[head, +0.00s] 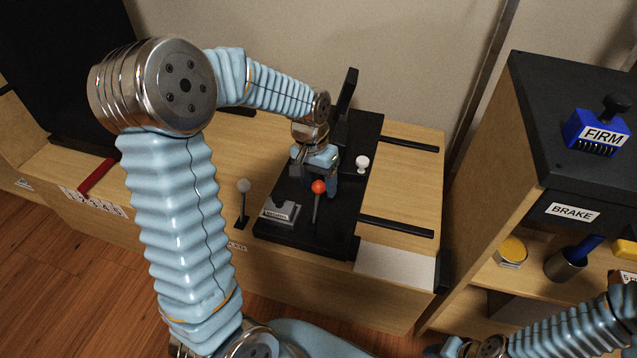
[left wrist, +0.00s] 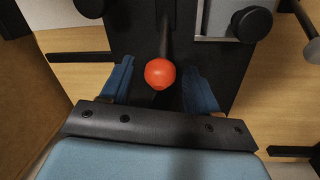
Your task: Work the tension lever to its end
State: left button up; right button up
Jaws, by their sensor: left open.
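A lever with a red ball knob (head: 318,187) and a dark stem stands on a black panel (head: 327,238) set in the wooden console. No readable label shows whether it is the tension lever. My left gripper (head: 319,178) is at this knob. In the left wrist view the red ball (left wrist: 160,74) sits between my two open blue fingers (left wrist: 160,85), with a gap on both sides. Part of the stem is hidden behind the ball there. My right arm (head: 560,330) shows at the lower right, but its gripper is out of view.
A grey-knobbed lever (head: 243,186) stands to the left, a grey labelled block (head: 279,209) beside the red lever, a white knob (head: 362,162) behind to the right. Black bars (head: 396,226) lie on the console. A shelf unit at right carries a BRAKE label (head: 572,212) and blue FIRM box (head: 597,133).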

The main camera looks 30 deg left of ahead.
pick_arm(q)
jog(key=shift+f, duration=0.1)
grip_shut()
dwell(0.3)
pick_arm(e)
jog(key=shift+d+f, duration=0.1)
